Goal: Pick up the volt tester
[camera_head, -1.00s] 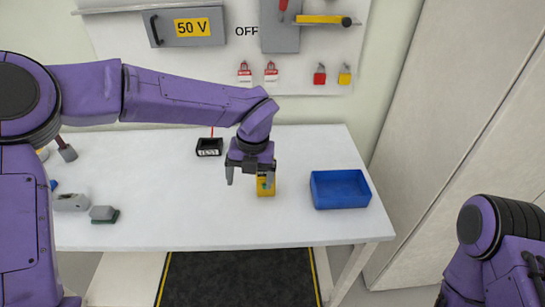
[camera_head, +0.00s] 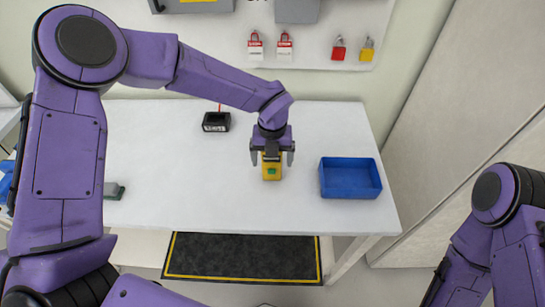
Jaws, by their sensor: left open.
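The volt tester (camera_head: 272,172) is a small yellow device with a green patch, on the white table near its middle. My left gripper (camera_head: 272,160) is open directly over it, pointing down, with one finger to the left and one to the right of it. The gripper hides the tester's far end. I cannot tell whether the fingers touch it. My right arm is at the lower right, and its gripper is not in view.
A blue open tray (camera_head: 350,191) stands right of the tester. A small black box (camera_head: 216,122) sits behind it to the left. A grey and green block (camera_head: 113,191) lies at the left, partly behind my arm. Red and yellow padlocks (camera_head: 338,49) hang on the wall panel.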

